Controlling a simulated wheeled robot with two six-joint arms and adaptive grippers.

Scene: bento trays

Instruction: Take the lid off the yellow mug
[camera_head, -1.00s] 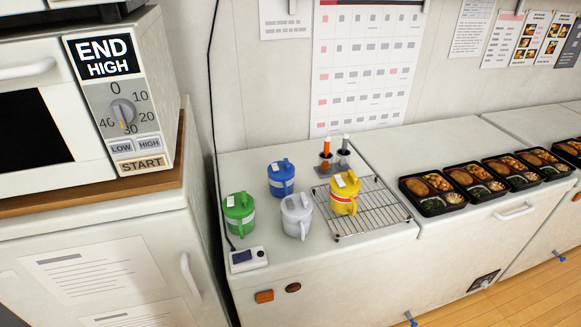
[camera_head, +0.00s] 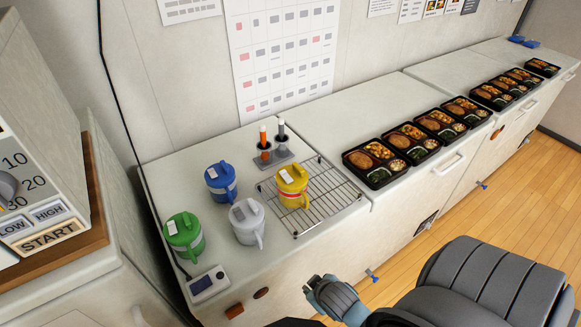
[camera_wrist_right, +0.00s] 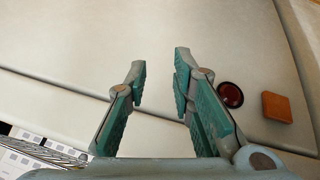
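The yellow mug (camera_head: 292,190) stands upright on the wire rack (camera_head: 325,207) on the counter, with its yellow lid (camera_head: 291,174) on top. A white label is on the lid. My right gripper (camera_head: 316,284) is low in front of the counter, to the lower right of the mug and apart from it. In the right wrist view the gripper (camera_wrist_right: 160,68) is open, with nothing between its fingers, facing the pale cabinet. The mug is not in the wrist view. My left gripper is not in view.
Blue (camera_head: 221,180), green (camera_head: 184,235) and white (camera_head: 246,220) lidded mugs stand left of the rack. A holder with two upright tools (camera_head: 276,155) is behind it. A small device (camera_head: 207,284) sits at the front left. Several bento trays (camera_head: 376,162) line the counter to the right.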

